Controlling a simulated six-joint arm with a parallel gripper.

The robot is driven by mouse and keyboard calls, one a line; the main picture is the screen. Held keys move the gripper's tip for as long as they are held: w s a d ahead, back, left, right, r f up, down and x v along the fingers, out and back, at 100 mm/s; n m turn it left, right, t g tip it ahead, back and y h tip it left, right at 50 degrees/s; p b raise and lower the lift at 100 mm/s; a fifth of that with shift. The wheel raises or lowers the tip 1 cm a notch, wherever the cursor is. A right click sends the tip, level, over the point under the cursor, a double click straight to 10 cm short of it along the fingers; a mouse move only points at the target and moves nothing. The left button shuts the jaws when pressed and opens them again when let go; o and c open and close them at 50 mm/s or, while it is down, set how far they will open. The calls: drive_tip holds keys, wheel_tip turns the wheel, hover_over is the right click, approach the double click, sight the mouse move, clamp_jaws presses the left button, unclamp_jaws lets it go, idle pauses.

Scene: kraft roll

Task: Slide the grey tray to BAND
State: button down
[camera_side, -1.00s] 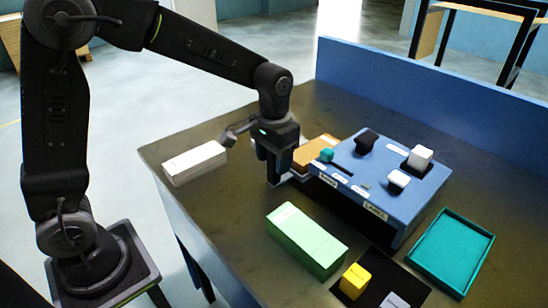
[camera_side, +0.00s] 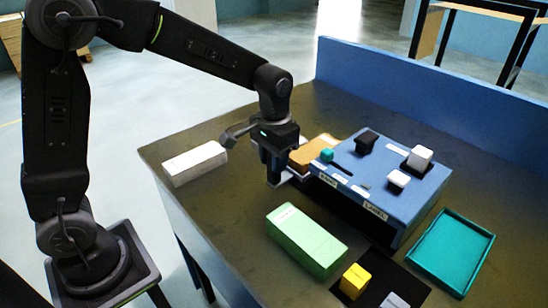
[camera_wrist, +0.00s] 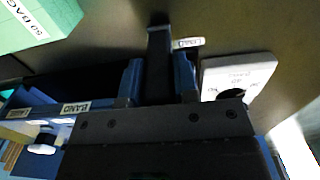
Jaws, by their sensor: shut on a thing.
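The grey tray shows in the side view as a pale edge (camera_side: 302,178) low beside my gripper (camera_side: 274,180), at the left end of the blue station. My gripper is down at the tray, and its body hides most of it. In the wrist view my gripper (camera_wrist: 158,82) has its two blue fingers closed around a dark upright bar. A pale plate with a dark round hole (camera_wrist: 238,74) lies to the right of the fingers; I cannot tell whether it is part of the tray. The BAND label (camera_wrist: 76,107) is on the blue station's edge, left of the fingers.
A green box (camera_side: 305,238) lies in front, a white box (camera_side: 194,163) to the left, and a teal tray (camera_side: 452,252) to the right.

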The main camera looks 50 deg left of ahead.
drive_tip(key=d, duration=1.2)
drive_tip(key=c, duration=0.9)
unclamp_jaws()
drive_tip(key=shift+r, duration=0.15)
wheel_tip(320, 180, up, 14)
drive_tip(key=shift+f, duration=0.2)
